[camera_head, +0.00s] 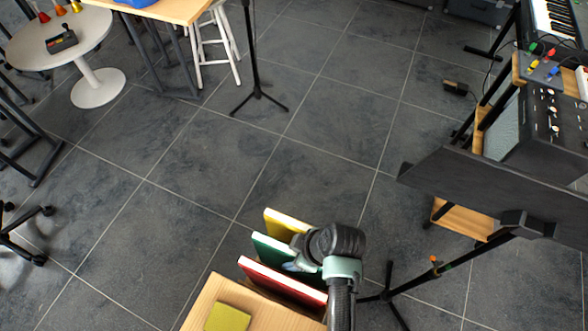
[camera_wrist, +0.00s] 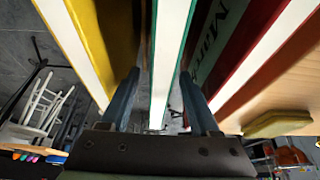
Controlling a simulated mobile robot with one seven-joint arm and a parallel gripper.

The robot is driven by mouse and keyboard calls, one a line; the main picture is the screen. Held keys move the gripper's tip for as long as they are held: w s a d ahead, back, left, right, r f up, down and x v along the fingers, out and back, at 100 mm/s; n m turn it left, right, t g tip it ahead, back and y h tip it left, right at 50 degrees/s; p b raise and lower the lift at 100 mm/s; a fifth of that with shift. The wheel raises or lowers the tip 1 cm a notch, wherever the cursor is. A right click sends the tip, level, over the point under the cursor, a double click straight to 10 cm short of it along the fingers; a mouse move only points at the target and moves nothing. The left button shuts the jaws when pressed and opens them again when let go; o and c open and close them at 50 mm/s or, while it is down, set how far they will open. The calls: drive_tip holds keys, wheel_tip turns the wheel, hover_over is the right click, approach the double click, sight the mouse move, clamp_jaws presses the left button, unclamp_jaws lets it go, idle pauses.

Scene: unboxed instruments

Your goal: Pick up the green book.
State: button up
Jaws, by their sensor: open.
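The green book (camera_head: 268,250) stands upright between a yellow book (camera_head: 288,224) and a red book (camera_head: 275,283) in the head view. In the wrist view the green book (camera_wrist: 168,45) runs down the middle, its white page edge framed by green covers. My gripper (camera_wrist: 161,76) is open, with one finger on each side of the green book. The left finger is on the yellow book's side and the right finger on the red book's side. I cannot tell whether either finger touches the green book. In the head view my wrist hides the right part of the books.
A wooden surface (camera_head: 208,295) with a small yellow-green object (camera_head: 228,317) lies in front of the books. A dark music stand (camera_head: 490,190) stands to the right, its legs near my arm. The tiled floor (camera_head: 170,200) to the left is clear.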

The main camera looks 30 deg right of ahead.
drive_tip(key=shift+f, duration=0.25)
idle(0.5)
clamp_jaws()
idle(0.4)
idle(1.0)
